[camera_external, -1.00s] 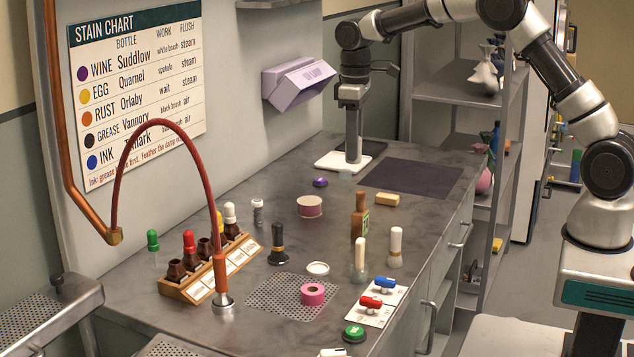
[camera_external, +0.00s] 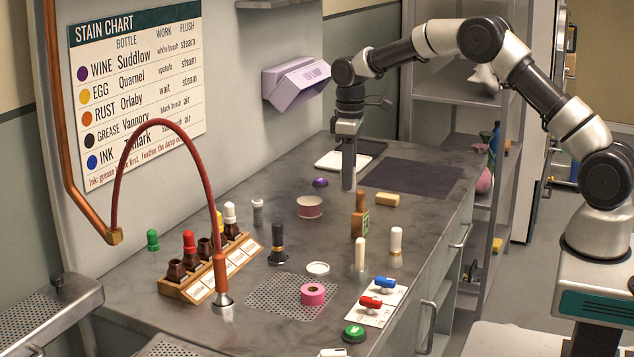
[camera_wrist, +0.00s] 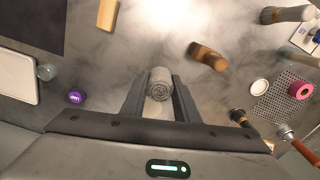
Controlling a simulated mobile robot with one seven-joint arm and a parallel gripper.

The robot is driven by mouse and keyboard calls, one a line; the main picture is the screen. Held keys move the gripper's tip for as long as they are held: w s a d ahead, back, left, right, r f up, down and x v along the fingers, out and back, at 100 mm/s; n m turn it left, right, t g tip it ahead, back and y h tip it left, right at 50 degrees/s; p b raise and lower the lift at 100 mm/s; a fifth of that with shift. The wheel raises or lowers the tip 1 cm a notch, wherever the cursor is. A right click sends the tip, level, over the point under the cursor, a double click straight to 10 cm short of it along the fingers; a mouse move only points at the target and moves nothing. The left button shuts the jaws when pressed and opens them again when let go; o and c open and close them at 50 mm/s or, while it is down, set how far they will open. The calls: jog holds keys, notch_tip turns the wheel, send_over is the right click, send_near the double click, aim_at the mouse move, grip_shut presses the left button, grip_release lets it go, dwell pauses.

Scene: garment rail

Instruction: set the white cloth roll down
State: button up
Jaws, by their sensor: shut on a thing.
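The white cloth roll (camera_wrist: 160,82) shows end-on as a greyish-white spiral in the wrist view, between the two fingers of my gripper (camera_wrist: 159,92). My gripper is shut on it. In the external view my gripper (camera_external: 348,186) points straight down over the far part of the grey worktop (camera_external: 285,185), in front of the white tray. The roll cannot be made out there. I cannot tell whether the roll touches the worktop.
A small clear bottle (camera_wrist: 47,71) is by the tray. Bare worktop lies between them.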

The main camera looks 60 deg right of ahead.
notch_tip(320, 180, down, 7)
jog(key=shift+f, duration=0.15)
jog(key=shift+f, duration=0.1)
jog(key=o, duration=1)
